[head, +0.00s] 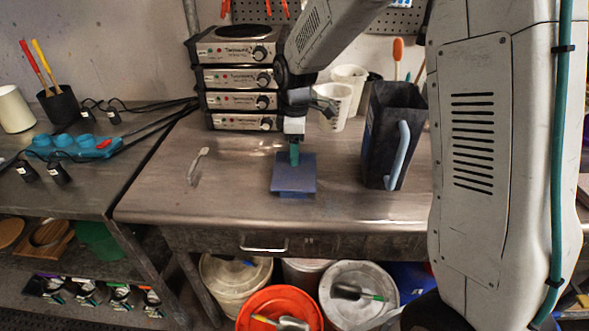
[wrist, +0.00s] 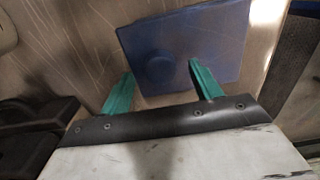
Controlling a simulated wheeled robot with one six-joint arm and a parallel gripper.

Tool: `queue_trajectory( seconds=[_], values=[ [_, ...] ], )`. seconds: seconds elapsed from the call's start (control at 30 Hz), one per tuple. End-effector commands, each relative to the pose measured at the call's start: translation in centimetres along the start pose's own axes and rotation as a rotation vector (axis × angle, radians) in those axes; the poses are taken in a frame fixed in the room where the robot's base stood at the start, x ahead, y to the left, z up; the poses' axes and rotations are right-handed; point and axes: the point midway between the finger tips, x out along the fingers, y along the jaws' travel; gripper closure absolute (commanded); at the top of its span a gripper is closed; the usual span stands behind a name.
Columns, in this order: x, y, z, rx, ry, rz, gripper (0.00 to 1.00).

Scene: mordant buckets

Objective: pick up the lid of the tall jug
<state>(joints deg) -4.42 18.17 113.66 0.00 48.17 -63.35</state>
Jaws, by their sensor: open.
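The lid (head: 293,180) is a flat blue square plate lying on the metal bench, left of the tall jug (head: 377,140). The jug is dark and square, stands upright with its top open, and has a pale blue handle. My gripper (head: 294,160) points down at the lid's far part. In the wrist view the lid (wrist: 215,35) shows a round knob (wrist: 153,69). My gripper (wrist: 161,69) is open there, with one teal finger to each side of the knob in the picture. I cannot tell whether the fingers reach down to the knob's height.
A stack of hotplates (head: 240,80) stands behind and left of my gripper. White beakers (head: 334,105) stand behind, near the jug. A small pale tool (head: 198,165) lies to the left. The bench's front edge is just before the lid.

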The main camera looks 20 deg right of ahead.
Motion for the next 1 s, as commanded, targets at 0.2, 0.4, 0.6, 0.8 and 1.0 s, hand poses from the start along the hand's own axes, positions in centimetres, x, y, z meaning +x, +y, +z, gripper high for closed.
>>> queue_trajectory(
  seconds=[0.2, 0.4, 0.6, 0.8, 1.0],
  values=[
    [1.36, -0.05, -0.01, 0.0, 0.0, 0.0, 0.37],
    [1.32, -0.05, 0.0, 0.001, 0.0, 0.0, 0.48],
    [1.3, -0.05, 0.0, 0.001, 0.0, 0.0, 0.86],
    [1.28, -0.04, 0.0, 0.001, 0.0, 0.0, 0.86],
    [0.93, -0.02, -0.01, 0.001, 0.001, 0.001, 0.86]
  ],
)
